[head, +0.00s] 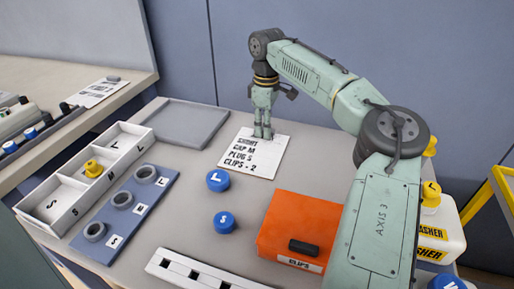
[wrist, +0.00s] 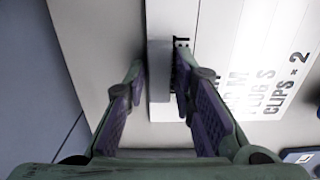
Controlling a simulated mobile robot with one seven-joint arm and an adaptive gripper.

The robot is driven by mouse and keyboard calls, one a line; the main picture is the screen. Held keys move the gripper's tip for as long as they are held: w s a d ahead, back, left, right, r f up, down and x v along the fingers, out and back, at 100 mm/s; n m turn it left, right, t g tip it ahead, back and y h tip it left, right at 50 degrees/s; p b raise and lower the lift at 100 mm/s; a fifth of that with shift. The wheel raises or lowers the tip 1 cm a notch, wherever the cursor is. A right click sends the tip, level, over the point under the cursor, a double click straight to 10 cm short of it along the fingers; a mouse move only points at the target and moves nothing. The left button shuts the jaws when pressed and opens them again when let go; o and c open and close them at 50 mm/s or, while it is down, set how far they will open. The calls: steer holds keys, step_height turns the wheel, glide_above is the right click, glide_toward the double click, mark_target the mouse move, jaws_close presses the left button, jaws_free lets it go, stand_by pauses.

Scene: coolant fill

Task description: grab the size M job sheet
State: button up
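The job sheet (head: 250,156) is a white sheet lying on the grey table, with black print that reads CAP M, PLUG S and CLIPS × 2. My gripper (head: 263,134) points down at its far edge. In the wrist view the sheet (wrist: 235,65) lies to the right, with a pale raised strip along its edge. My gripper (wrist: 160,85) has its two fingers apart there, one on each side of the strip. A gap shows at the left finger; contact at the right finger cannot be told. The top line of print is partly hidden by my fingers.
A grey tray (head: 187,123) lies left of the sheet. Blue caps L (head: 218,180) and S (head: 224,222) stand in front of it. An orange clips box (head: 290,228) is near my arm. A white compartment box (head: 67,203) stands left. Another sheet (head: 94,92) lies on the side bench.

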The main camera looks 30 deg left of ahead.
jaws_close()
steer(key=shift+r, duration=0.1)
